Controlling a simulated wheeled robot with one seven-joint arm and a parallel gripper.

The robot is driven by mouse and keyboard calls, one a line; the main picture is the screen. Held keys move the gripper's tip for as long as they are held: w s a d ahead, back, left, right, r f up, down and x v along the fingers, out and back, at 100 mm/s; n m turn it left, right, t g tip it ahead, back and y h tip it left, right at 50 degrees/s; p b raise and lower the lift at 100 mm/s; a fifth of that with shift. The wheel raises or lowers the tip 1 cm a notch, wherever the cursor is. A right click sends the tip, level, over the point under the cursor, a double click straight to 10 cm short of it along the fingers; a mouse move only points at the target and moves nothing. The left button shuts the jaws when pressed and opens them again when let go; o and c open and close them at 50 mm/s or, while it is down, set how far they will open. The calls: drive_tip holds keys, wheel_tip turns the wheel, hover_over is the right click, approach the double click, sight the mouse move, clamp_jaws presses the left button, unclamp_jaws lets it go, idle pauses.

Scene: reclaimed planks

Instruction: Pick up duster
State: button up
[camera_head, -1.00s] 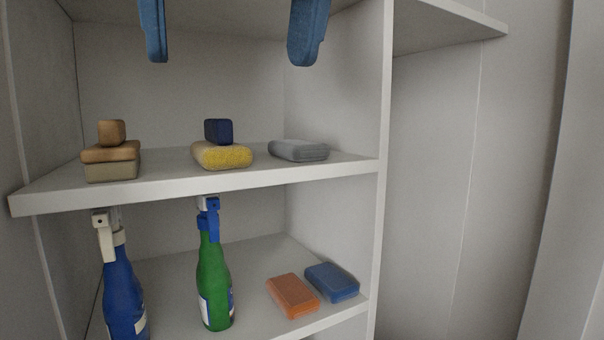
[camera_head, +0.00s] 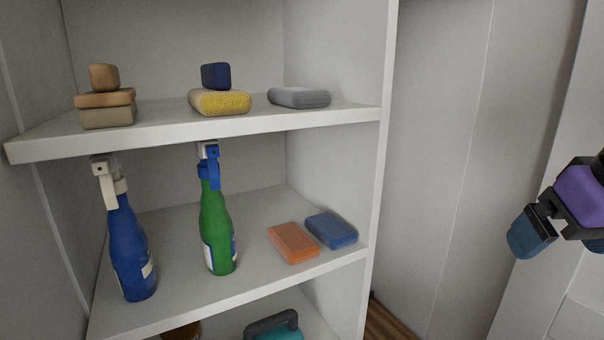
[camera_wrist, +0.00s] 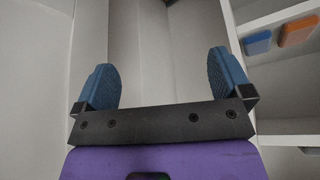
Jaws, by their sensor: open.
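I cannot tell for sure which item is the duster. A teal thing with a dark handle (camera_head: 277,331) sits on the lowest visible shelf in the head view, cut off by the bottom edge. My gripper (camera_head: 563,240) is at the right of the head view, outside the shelf unit, with blue fingers and a purple body. In the wrist view my gripper (camera_wrist: 160,88) is open, with nothing between its fingers. An orange block (camera_head: 293,242) and a blue block (camera_head: 331,230) lie side by side on the middle shelf. They also show at the wrist view's upper right.
A blue spray bottle (camera_head: 131,255) and a green one (camera_head: 216,235) stand on the middle shelf. The upper shelf (camera_head: 290,119) holds a grey block (camera_head: 299,97), a yellow sponge (camera_head: 220,102) with a navy block on it, and stacked tan blocks (camera_head: 106,108). A side panel (camera_head: 378,150) bounds the shelves.

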drive_tip(key=w+a+r+n+y, duration=0.1)
drive_tip(key=w+a+r+n, duration=0.35)
drive_tip(key=a+r, duration=0.85)
drive_tip(key=s+a+r+n+g+y, duration=0.1)
drive_tip(key=s+a+r, duration=0.15)
drive_tip(key=a, duration=0.75)
drive_tip(key=s+a+r, duration=0.2)
drive_tip(key=a+r, duration=0.2)
drive_tip(key=a, duration=0.6)
approach(221, 86)
drive_tip(key=x, duration=0.3)
drive_tip(key=w+x, duration=0.1)
drive_tip(key=x, duration=0.1)
drive_tip(key=shift+w+a, duration=0.15)
drive_tip(key=shift+w, duration=0.1)
drive_tip(key=shift+x, duration=2.6)
drive_tip(key=shift+a, duration=0.1)
drive_tip(key=c, duration=1.1)
